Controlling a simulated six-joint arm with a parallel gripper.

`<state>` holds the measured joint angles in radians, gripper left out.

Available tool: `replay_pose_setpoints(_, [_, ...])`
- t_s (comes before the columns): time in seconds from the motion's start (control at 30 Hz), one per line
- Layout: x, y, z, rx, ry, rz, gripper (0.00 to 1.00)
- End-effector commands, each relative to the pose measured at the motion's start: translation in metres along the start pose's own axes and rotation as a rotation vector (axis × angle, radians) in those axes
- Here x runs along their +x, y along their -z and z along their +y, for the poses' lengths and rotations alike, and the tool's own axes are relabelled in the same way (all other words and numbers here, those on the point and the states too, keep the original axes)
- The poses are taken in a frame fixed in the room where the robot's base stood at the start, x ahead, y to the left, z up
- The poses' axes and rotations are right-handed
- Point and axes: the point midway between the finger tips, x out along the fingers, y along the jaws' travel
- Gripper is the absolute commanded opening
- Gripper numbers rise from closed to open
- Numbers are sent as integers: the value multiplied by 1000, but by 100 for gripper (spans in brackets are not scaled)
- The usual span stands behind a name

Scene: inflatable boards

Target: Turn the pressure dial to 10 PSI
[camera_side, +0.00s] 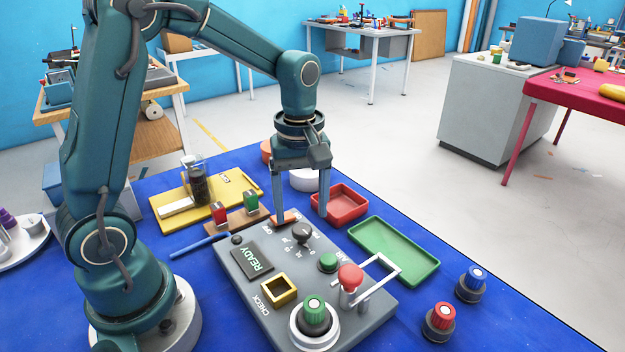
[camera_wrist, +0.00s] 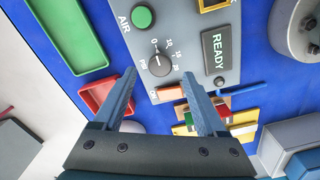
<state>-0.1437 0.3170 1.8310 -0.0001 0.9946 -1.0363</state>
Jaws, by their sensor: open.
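The pressure dial is a dark round knob (camera_side: 301,233) on the grey control panel (camera_side: 262,305). In the wrist view the dial (camera_wrist: 159,65) has a small white mark that seems to point near the 0, with larger numbers and PSI printed around it. My gripper (camera_side: 301,217) is open and empty, pointing down over the panel's far end. In the wrist view the dial appears between the fingertips of my gripper (camera_wrist: 158,74). The fingers look apart from the dial; their exact height above it is hard to tell.
A red tray (camera_side: 362,213) and green tray (camera_side: 400,277) lie right of the panel.

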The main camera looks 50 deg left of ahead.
Motion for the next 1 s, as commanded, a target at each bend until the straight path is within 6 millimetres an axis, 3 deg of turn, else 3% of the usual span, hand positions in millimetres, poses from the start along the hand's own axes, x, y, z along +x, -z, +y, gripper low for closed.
replay_pose_setpoints(0.23, [30, -1, -1, 1, 3, -2, 74])
replay_pose_setpoints(0.57, [36, 0, 0, 2, -1, 1, 74])
replay_pose_setpoints(0.6, [36, 0, 0, 2, -1, 1, 70])
replay_pose_setpoints(0.7, [36, 0, 0, 2, -1, 1, 32])
replay_pose_setpoints(0.8, [36, 0, 0, 2, -2, 1, 0])
replay_pose_setpoints(1.0, [35, 0, 0, 11, -2, 1, 0])
